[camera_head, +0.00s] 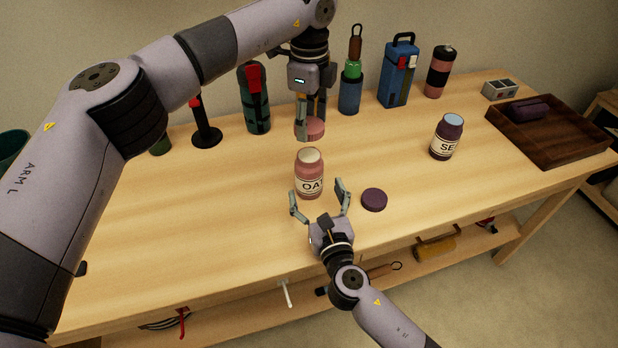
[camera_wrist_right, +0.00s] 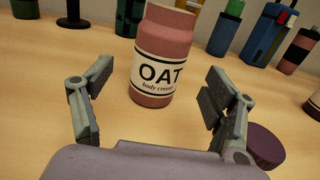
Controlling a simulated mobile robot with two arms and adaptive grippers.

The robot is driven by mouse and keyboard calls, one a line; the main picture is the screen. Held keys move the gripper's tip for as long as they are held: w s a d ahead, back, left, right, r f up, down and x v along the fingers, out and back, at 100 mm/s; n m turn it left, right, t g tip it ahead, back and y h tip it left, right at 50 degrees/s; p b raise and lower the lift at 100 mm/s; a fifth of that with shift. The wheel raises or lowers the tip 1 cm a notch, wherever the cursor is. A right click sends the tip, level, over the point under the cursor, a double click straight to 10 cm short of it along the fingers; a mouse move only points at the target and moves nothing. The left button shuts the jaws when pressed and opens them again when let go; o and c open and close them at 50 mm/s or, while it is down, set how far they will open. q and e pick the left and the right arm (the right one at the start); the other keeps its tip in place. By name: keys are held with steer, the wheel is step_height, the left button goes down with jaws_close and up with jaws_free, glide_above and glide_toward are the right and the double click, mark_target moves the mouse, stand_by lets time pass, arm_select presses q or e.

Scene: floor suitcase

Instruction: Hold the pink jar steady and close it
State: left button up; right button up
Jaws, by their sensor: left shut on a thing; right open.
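The pink jar (camera_head: 309,183) labelled OAT stands upright and without a lid on the table, its pale top showing. It also shows in the right wrist view (camera_wrist_right: 164,52). My left gripper (camera_head: 311,126) is above and behind the jar in the head view, shut on the pink lid (camera_head: 315,127), which is apart from the jar. My right gripper (camera_head: 318,196) is open in front of the jar, fingers pointing toward it. In the right wrist view the jar stands just beyond and between the open fingers (camera_wrist_right: 160,95), with no clear contact.
A purple lid (camera_head: 374,199) lies right of my right gripper. A dark purple jar (camera_head: 447,137) stands open farther right. A wooden tray (camera_head: 567,150) is at the right end. Bottles, a blue case (camera_head: 399,72) and a dark stand (camera_head: 205,130) line the back.

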mark_target(309, 155)
steer(key=x, duration=0.7)
steer(key=shift+s, duration=0.1)
steer(key=c, duration=1.8)
arm_select(q)
steer(key=shift+f, duration=2.5)
